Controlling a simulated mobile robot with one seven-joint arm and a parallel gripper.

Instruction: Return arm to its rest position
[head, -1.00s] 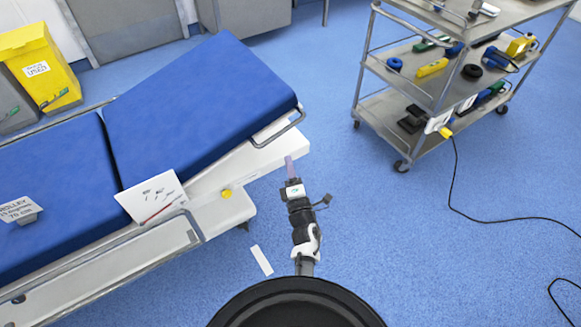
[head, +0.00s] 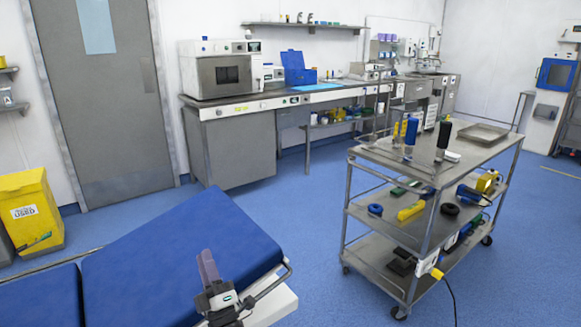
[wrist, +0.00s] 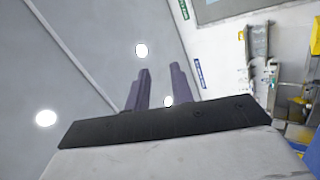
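My gripper (head: 207,262) points upward at the bottom of the head view, in front of the blue operating table (head: 180,255). In the wrist view, its two purple fingers (wrist: 161,78) stand apart with nothing between them. The gripper is open and empty. The wrist view looks up at the ceiling (wrist: 90,60) and its round lights. Most of my arm is below the head view's edge.
A steel trolley (head: 470,150) with tools on its shelves stands to the right. A yellow bin (head: 30,212) is at the far left. A counter (head: 235,110) runs along the back wall. Blue floor (head: 310,215) lies open between table and trolley.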

